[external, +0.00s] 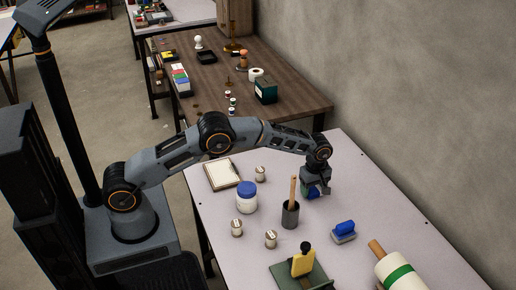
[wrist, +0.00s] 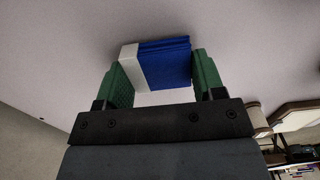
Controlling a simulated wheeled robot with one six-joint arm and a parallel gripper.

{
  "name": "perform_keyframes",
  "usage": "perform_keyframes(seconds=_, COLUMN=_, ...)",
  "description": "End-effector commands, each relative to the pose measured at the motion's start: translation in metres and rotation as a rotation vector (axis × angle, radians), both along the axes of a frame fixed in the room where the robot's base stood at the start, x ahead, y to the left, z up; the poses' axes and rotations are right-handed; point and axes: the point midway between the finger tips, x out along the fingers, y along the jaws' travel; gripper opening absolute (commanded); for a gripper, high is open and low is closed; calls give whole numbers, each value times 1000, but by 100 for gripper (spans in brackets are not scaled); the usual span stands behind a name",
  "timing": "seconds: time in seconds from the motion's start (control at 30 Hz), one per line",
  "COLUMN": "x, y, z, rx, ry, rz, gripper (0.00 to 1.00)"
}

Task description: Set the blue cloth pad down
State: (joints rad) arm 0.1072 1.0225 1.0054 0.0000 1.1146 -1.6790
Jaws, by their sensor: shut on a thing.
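My gripper (external: 315,190) is over the right part of the pale table, pointing down. In the wrist view its two green fingers (wrist: 158,72) are shut on the blue cloth pad (wrist: 165,60), one finger on each side. The pad is blue with a layered edge and has a white part at its left. In the external view only a small bit of blue shows at the fingers, and the rest of the pad is hidden. The pad is low over the table; I cannot tell whether it touches the top.
The table right of my gripper is clear.

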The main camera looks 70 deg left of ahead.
Motion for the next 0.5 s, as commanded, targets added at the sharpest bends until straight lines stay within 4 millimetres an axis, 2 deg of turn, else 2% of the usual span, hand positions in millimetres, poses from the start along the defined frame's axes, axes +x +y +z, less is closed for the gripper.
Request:
perform_keyframes(seconds=0.47, x=0, y=0, z=-11, rx=0, ry=-1, rz=0, gripper=40)
perform_keyframes(seconds=0.5, x=0, y=0, z=-9, rx=0, ry=-1, rz=0, gripper=66)
